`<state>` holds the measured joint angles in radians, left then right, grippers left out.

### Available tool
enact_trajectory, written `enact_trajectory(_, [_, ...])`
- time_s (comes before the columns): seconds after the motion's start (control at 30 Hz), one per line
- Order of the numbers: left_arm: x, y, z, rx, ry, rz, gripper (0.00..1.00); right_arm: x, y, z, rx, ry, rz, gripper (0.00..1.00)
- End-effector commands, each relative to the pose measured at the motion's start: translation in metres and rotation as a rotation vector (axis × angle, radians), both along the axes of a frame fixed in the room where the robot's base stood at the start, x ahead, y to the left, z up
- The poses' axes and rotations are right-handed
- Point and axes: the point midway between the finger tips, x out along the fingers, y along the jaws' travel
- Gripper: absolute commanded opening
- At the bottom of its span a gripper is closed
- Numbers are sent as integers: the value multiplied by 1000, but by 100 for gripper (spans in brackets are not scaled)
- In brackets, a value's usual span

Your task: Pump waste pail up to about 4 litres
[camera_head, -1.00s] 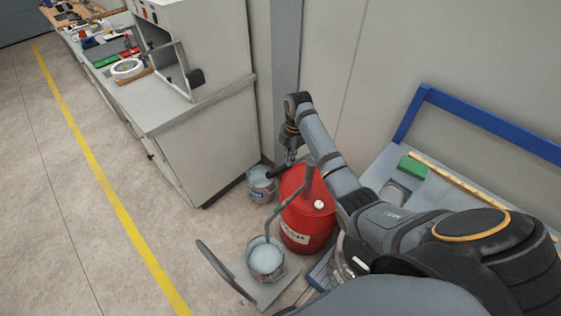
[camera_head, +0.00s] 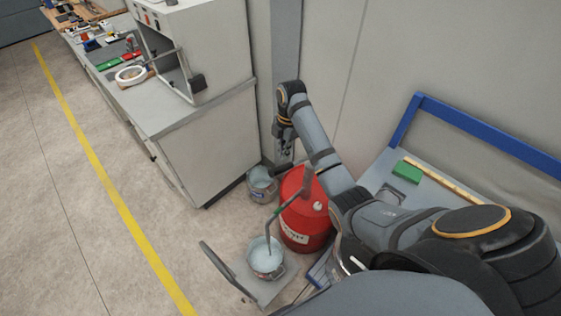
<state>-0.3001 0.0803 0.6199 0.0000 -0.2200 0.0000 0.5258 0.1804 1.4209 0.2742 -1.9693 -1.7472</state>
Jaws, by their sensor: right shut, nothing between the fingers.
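A red drum (camera_head: 305,228) stands on the floor near the wall, with a grey pump pipe (camera_head: 283,208) rising from its top and bending down to the front pail (camera_head: 265,257). That pail holds pale liquid and sits on a grey platform; I cannot read its level. A second metal pail (camera_head: 262,183) with pale contents stands behind, left of the drum. My right gripper (camera_head: 284,160) is shut and empty, pointing down behind the drum and to the right of the rear pail, apart from the pump pipe. My left gripper is not in view.
A grey cabinet and bench (camera_head: 210,145) stand left of the rear pail. A grey handle (camera_head: 227,272) rises at the platform's left. A blue-railed table (camera_head: 432,200) with a green block (camera_head: 407,172) is at right. Floor at left is clear.

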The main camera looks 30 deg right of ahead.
Motion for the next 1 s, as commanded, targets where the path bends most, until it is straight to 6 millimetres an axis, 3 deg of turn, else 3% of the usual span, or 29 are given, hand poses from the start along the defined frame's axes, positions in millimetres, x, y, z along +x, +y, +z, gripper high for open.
enact_trajectory(0.03, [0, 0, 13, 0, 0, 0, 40, 1, -1, 17, -1, -2, 0, 0])
enact_trajectory(0.1, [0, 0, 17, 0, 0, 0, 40, 1, -3, 30, -1, -3, 1, 0])
enact_trajectory(0.2, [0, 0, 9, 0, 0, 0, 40, -13, -1, 3, -18, -4, -100, 0])
enact_trajectory(0.53, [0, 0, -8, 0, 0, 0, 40, -44, 3, -56, -51, -38, -400, 0])
enact_trajectory(1.0, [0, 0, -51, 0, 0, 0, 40, -62, 1, -151, -57, -48, -618, 0])
